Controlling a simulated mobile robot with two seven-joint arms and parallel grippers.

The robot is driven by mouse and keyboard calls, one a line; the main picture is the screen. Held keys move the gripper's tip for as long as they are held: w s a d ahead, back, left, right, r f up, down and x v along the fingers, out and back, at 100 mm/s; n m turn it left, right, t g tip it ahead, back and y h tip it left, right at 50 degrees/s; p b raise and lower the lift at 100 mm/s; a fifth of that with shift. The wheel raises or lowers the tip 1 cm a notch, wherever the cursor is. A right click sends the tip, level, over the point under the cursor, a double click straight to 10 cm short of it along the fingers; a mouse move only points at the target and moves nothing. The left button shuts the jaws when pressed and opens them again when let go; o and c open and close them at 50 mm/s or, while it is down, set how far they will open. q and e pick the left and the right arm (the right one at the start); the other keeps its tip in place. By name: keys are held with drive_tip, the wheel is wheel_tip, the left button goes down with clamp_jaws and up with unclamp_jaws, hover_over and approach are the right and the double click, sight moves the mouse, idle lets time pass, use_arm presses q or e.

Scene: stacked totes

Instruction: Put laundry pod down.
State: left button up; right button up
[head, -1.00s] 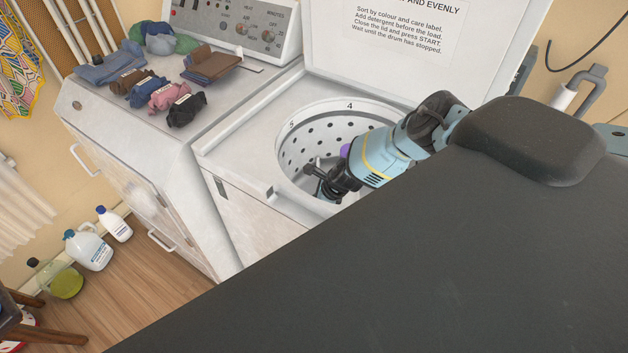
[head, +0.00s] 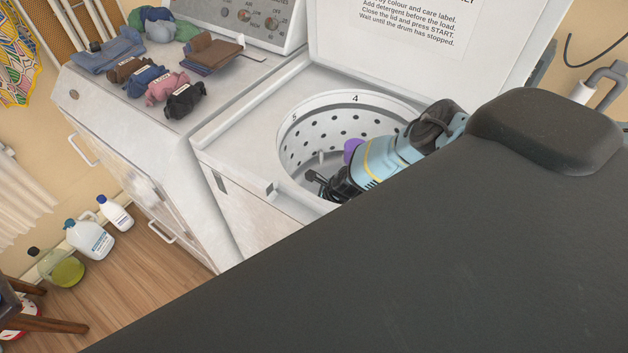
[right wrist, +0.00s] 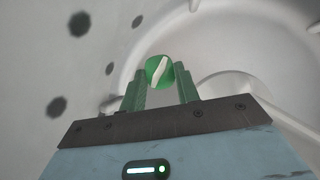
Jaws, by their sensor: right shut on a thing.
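The laundry pod (right wrist: 153,71) is green with a white streak. In the right wrist view it sits between the tips of my right gripper's two green-looking fingers. My right gripper (right wrist: 161,88) is shut on it. In the head view my right gripper (head: 318,183) is down inside the washer drum (head: 326,124), near its front left rim. The pod cannot be made out there. The right wrist view shows the pale drum wall with dark holes on the left and a curved white surface behind the pod. My left gripper is not in view.
The washer lid (head: 400,60) stands open behind the drum. A purple rounded thing (head: 353,150) shows beside my right arm. Rolled clothes (head: 163,90) lie on the neighbouring machine at left. Several bottles (head: 88,238) stand on the floor.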

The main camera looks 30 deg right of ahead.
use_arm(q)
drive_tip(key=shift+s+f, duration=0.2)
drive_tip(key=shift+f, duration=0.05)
use_arm(e)
drive_tip(key=shift+s+d+f, duration=0.1)
drive_tip(key=shift+f, duration=0.4)
drive_tip(key=shift+f, duration=0.1)
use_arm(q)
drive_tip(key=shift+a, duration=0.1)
use_arm(e)
drive_tip(key=o, duration=0.9)
drive_tip(key=shift+o, duration=0.2)
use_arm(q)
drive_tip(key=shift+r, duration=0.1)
use_arm(e)
drive_tip(key=shift+r, duration=0.2)
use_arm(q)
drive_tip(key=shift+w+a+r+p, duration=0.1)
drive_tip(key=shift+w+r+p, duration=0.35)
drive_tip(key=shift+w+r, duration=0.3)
use_arm(e)
drive_tip(key=v, duration=1.2)
drive_tip(key=shift+r, duration=0.45)
